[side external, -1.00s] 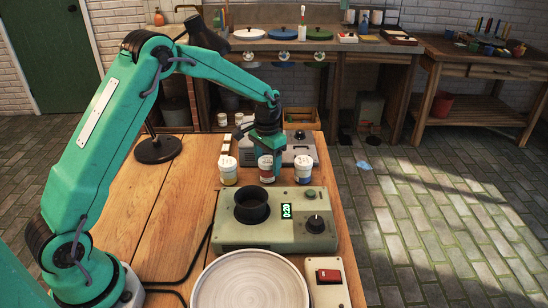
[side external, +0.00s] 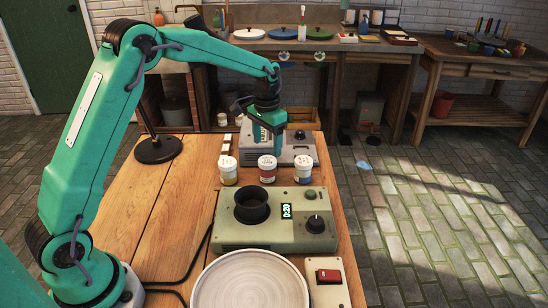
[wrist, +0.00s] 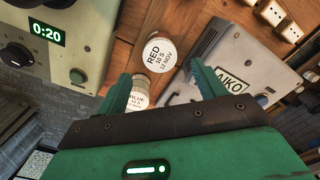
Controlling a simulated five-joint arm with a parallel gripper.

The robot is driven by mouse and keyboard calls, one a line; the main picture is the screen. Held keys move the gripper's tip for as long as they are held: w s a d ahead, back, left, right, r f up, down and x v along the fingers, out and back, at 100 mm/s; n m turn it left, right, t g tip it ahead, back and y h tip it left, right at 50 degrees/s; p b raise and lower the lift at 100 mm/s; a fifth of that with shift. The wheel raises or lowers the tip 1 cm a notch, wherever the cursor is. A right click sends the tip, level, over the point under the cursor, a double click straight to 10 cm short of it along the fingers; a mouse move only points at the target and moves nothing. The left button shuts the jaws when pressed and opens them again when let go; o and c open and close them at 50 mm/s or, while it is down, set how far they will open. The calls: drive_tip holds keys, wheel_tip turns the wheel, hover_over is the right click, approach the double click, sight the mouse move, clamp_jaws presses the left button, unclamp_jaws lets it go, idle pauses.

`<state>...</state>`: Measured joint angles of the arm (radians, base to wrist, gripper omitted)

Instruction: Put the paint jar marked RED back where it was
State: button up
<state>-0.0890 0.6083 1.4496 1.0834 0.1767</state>
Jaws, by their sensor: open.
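The RED paint jar (side external: 267,173) stands upright on the wooden table, in the middle of a row of three white-lidded jars. In the wrist view its lid (wrist: 160,50) reads "RED 10 S 12 NOV". My gripper (side external: 272,149) is open and empty, above and just behind the jar, apart from it. In the wrist view the open fingers of my gripper (wrist: 161,72) lie either side of the view just below the lid. The blue-labelled jar (side external: 304,174) stands to the right; its lid, partly hidden by a finger, reads BLUE (wrist: 138,98).
In front is a green-grey machine (side external: 232,233) with a round well and a 0:20 display. A grey plate (side external: 250,285) and a red switch (side external: 328,276) are nearer. A grey box (side external: 302,156) stands behind the jars.

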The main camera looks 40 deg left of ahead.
sight(266, 161)
wheel_tip(266, 161, up, 5)
drive_tip(key=shift+r, duration=0.2)
idle(0.6)
drive_tip(key=s+d+r+t, duration=0.3)
drive_tip(key=s+r, duration=0.7)
drive_tip(key=s, duration=0.5)
drive_tip(key=s+d+f+t, duration=0.1)
drive_tip(key=s, duration=0.6)
drive_tip(key=s+f+n+t, duration=0.1)
drive_tip(key=s, duration=0.7)
drive_tip(key=shift+s+d+f+t, duration=0.15)
drive_tip(key=shift+s+d+t, duration=0.15)
drive_tip(key=shift+d, duration=0.05)
